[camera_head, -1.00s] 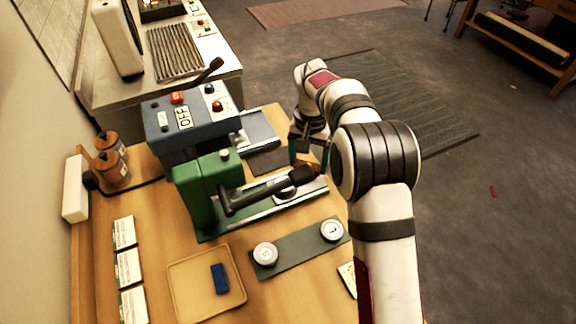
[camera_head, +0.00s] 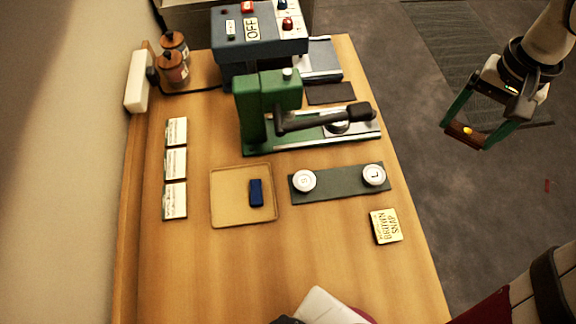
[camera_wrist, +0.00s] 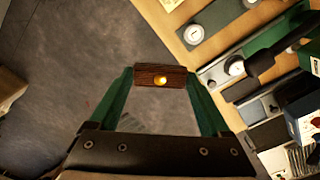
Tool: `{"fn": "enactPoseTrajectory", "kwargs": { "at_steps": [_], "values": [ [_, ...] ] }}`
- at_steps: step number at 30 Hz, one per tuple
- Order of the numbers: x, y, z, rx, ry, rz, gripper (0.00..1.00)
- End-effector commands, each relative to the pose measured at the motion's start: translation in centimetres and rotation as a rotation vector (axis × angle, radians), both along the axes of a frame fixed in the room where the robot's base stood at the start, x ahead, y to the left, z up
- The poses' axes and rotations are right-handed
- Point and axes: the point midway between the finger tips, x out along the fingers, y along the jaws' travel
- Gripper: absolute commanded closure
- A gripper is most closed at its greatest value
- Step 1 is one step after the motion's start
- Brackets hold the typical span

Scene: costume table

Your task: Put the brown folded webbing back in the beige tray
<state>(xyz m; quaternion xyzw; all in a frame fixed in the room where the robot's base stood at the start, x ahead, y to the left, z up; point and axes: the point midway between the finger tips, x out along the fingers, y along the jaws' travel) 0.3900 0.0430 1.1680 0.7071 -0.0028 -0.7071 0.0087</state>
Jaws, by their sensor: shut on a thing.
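My gripper (camera_head: 479,137) is at the right of the head view, off the table's right edge and above the floor. Its green fingers are shut on the brown folded webbing (camera_head: 463,132), a small dark brown block with a shiny gold spot. In the wrist view the webbing (camera_wrist: 150,76) is held crosswise between the fingertips. The beige tray (camera_head: 228,214) lies on the table, left of the middle in the head view, well to the left of my gripper. A small blue block (camera_head: 256,192) lies in the right part of the tray.
A green press (camera_head: 262,105) with a dark lever stands behind the tray. A dark strip (camera_head: 338,181) with two white round pieces lies right of the tray. A "BROKEN SNAP" card (camera_head: 386,226) is near the right edge. Several white cards (camera_head: 175,165) lie left.

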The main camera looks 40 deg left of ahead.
Motion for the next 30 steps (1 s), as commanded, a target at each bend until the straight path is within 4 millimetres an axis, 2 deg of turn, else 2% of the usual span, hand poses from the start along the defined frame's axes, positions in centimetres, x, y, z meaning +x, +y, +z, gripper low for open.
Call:
{"fn": "enactPoseTrajectory", "kwargs": {
  "at_steps": [6, 13, 23, 26, 30],
  "values": [
    [-2.7, -2.8, 1.9, 0.000, -0.001, -0.007, 0.81],
    [-4.7, -4.4, 3.0, 0.000, -0.001, -0.009, 0.81],
    [-4.2, 0.2, 0.9, 0.005, -0.004, 0.169, 0.81],
    [-4.2, 2.4, -0.1, 0.008, -0.006, 0.253, 0.81],
    [-4.7, 6.4, -1.8, 0.013, -0.008, 0.406, 0.81]
  ]
}}
